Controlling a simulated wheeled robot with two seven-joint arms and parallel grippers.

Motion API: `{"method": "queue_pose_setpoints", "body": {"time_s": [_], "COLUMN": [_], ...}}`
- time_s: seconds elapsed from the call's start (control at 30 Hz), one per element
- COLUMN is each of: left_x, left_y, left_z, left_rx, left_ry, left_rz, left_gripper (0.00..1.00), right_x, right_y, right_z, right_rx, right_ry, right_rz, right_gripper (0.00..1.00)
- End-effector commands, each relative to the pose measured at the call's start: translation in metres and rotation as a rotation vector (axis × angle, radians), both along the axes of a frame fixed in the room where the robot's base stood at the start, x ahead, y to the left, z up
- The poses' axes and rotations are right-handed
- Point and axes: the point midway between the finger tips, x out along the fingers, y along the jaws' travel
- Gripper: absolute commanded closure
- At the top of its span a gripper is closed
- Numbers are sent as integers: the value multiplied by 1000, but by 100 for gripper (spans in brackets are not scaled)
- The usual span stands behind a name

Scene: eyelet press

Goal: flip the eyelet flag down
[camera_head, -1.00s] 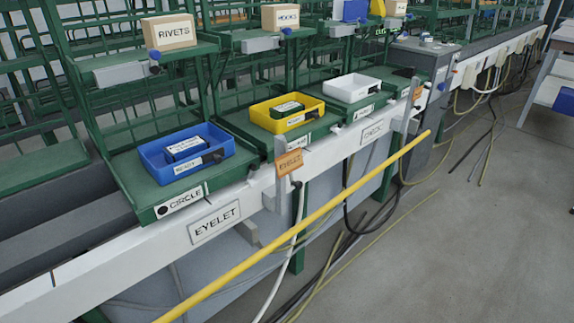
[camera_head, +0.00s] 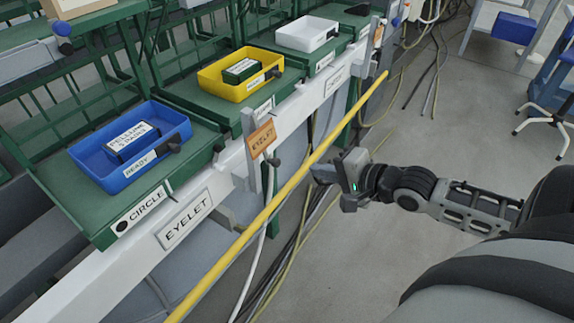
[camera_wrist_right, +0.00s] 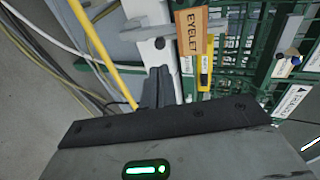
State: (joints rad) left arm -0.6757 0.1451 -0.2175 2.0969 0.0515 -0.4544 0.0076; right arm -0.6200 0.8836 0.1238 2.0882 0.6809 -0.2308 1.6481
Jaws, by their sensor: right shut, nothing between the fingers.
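The eyelet flag is an orange-brown plate (camera_head: 261,138) lettered EYELET, at the front of the white rail, standing up beside a short grey post. It also shows at the top of the right wrist view (camera_wrist_right: 191,31). My left gripper is not in view.
A yellow bar (camera_head: 290,188) runs along the front of the rail, between my right gripper and the flag in the head view. A blue tray (camera_head: 98,172) and yellow tray (camera_head: 212,78) sit on green shelves. Cables hang and lie below.

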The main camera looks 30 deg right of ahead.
Motion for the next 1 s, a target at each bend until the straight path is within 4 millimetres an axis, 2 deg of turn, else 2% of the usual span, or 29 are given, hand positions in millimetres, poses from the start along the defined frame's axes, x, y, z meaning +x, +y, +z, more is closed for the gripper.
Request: {"method": "queue_pose_setpoints", "body": {"time_s": [0.3, 0.53, 0.7, 1.0], "left_x": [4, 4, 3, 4], "left_y": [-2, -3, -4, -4], "left_z": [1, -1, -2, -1], "left_rx": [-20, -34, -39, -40], "left_ry": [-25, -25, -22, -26], "left_rz": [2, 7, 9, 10], "left_gripper": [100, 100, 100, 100], "right_x": [47, 75, 85, 87], "right_y": [14, 23, 26, 27], "right_z": [-21, -33, -39, -40], "right_rx": [-1, -2, -2, -2], "right_ry": [-5, -3, -1, 0], "right_rz": [-1, 0, 1, 1], "right_gripper": [100, 100, 100, 100]}}
